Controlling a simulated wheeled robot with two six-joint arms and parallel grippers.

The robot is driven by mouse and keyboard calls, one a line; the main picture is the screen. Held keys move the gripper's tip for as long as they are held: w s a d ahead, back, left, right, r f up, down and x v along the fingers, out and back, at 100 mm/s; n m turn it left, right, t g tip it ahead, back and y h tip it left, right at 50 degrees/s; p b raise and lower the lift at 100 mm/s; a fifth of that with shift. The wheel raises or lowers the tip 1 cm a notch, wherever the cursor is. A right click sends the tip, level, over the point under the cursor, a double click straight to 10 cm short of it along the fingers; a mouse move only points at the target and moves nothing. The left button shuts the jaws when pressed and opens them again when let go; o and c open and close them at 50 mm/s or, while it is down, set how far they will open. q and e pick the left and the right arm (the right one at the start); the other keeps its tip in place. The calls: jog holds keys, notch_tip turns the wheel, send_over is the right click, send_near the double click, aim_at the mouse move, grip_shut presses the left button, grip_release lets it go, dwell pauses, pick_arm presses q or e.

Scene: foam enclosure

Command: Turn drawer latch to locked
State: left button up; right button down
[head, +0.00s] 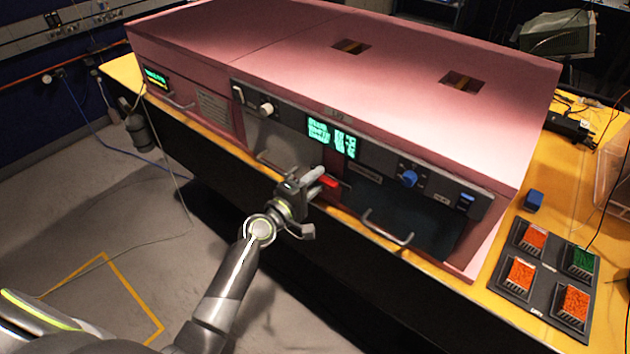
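A pink machine (200,45) stands on a yellow-topped bench, with a dark control panel along its front. A small red latch (329,182) shows on the front between two drawer fronts, roughly horizontal. The right drawer front (420,222) is dark with a silver bar handle (388,228). My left gripper (316,181) is right at the latch, its fingers reaching up to it from the left. The gripper partly covers the latch and the left drawer front. I cannot tell whether the fingers touch the latch or how far they are apart. My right gripper is not in view.
A blue knob (409,178), a pale knob (266,109) and green displays (331,137) sit on the panel above. A dark tray (512,272) with orange and green containers and a blue block (533,201) are on the bench at right. The floor at left is mostly clear.

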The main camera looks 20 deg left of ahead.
pick_arm(q)
jog(key=b+v, duration=0.3)
jog(key=v, duration=1.4)
jog(key=shift+s+b, duration=0.2)
jog(key=shift+b, duration=0.1)
jog(key=s+a+f+m+g+y, duration=0.2)
jog(key=s+a+f+g, duration=0.1)
jog(key=f, duration=0.8)
jog(key=s+a+f+m+g+y, duration=0.1)
jog(key=s+a+f+g+y, duration=0.1)
jog(key=f, duration=0.9)
jog(key=s+a+f+m+g+y, duration=0.2)
jog(key=s+a+f+g, duration=0.1)
jog(key=f, duration=0.9)
jog(key=s+d+f+m+g, duration=0.1)
jog(key=s+f+m+g, duration=0.1)
jog(key=s+f, duration=0.4)
jog(key=s+f+m+g, duration=0.3)
jog(key=s+f, duration=0.3)
jog(key=s, duration=0.7)
jog(key=s+d+f+m+g+y, duration=0.1)
jog(key=s+f+m+g, duration=0.1)
jog(key=s+f, duration=0.5)
jog(key=s+m, duration=0.1)
jog(key=s, duration=0.1)
jog(key=shift+s+d+m+g, duration=0.25)
jog(key=shift+d+m+g, duration=0.05)
jog(key=shift+g, duration=0.1)
